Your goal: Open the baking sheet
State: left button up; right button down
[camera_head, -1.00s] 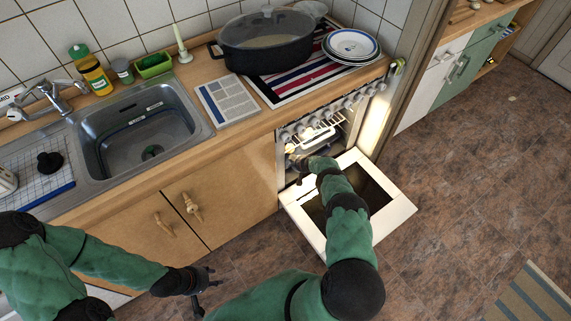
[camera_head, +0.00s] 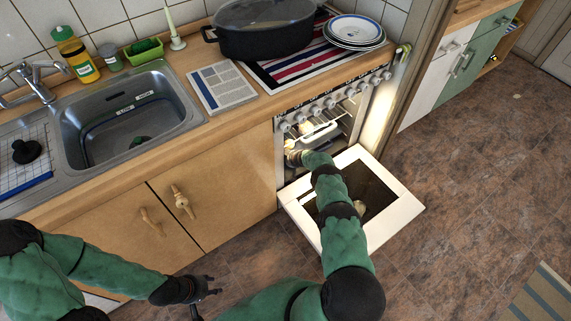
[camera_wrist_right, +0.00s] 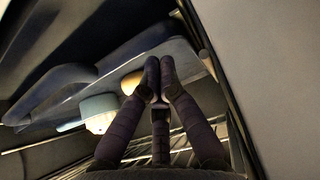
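The oven (camera_head: 330,110) stands open, its white-framed door (camera_head: 405,208) folded down. Inside, a pale dish (camera_head: 318,133) shows near wire rack bars. My right gripper (camera_head: 294,158) reaches over the door into the left part of the opening, where its tips are hard to see. In the right wrist view, the right gripper's fingers (camera_wrist_right: 159,72) converge close together at the edge of a blue-grey sheet-like surface (camera_wrist_right: 182,52); whether they clamp it is unclear. My left gripper (camera_head: 207,290) is empty, fingers spread, in front of the cabinet.
In the right wrist view, a pale blue and white item (camera_wrist_right: 98,112) and a yellowish item (camera_wrist_right: 131,82) lie beside the fingers. A large pot (camera_head: 265,32), plates (camera_head: 353,30) and a booklet (camera_head: 220,87) are on the counter. Floor right of the door is clear.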

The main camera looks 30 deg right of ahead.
pick_arm(q)
jog(key=shift+f+b, duration=1.35)
jog(key=shift+f, duration=0.35)
pick_arm(e)
jog(key=shift+x, duration=1.1)
jog(key=shift+s, duration=0.1)
